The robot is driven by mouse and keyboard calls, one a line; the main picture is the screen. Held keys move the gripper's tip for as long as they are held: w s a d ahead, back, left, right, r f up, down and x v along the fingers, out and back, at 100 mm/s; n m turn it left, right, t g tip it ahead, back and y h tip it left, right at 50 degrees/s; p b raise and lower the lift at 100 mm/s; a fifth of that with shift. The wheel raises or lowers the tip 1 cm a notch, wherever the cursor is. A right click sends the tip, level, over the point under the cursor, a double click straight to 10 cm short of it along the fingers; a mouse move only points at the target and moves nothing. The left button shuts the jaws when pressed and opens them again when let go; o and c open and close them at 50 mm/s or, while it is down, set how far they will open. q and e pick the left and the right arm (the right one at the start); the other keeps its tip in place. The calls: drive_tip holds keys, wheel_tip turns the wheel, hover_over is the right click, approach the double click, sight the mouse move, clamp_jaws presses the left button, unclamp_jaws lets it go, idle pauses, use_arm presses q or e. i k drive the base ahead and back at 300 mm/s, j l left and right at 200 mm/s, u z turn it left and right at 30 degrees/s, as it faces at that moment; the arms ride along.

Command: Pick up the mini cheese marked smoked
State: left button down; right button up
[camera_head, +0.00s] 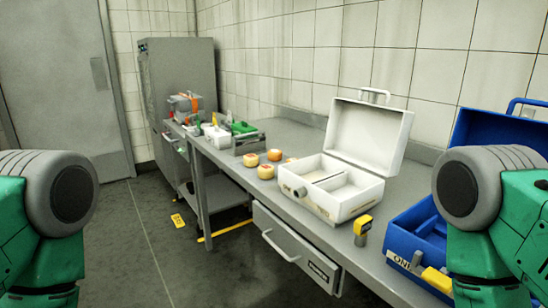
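Several small round mini cheeses sit on the grey counter, left of the open white case. One is pale with an orange-brown top (251,160), one is more orange (274,155), and one is pale yellowish (265,172). Another orange one (290,161) shows partly, close to the case. They are too small here to read any marking, so I cannot tell which is marked smoked. Only green and grey parts of my two arms show at the left and right edges. Neither gripper is in view.
The white case (318,205) stands open on the counter (225,158), with a blue case (400,250) right of it. A yellow-and-black device (362,228) stands at the front edge. Bins and bottles crowd the far end. A drawer (290,245) is below.

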sight(273, 155)
drive_tip(key=i+j+z, duration=0.15)
drive_tip(key=z, duration=0.3)
drive_tip(key=i+j+z, duration=0.1)
drive_tip(key=z, duration=0.3)
drive_tip(key=j+z, duration=0.25)
drive_tip(key=z, duration=0.2)
drive_tip(key=i, duration=0.05)
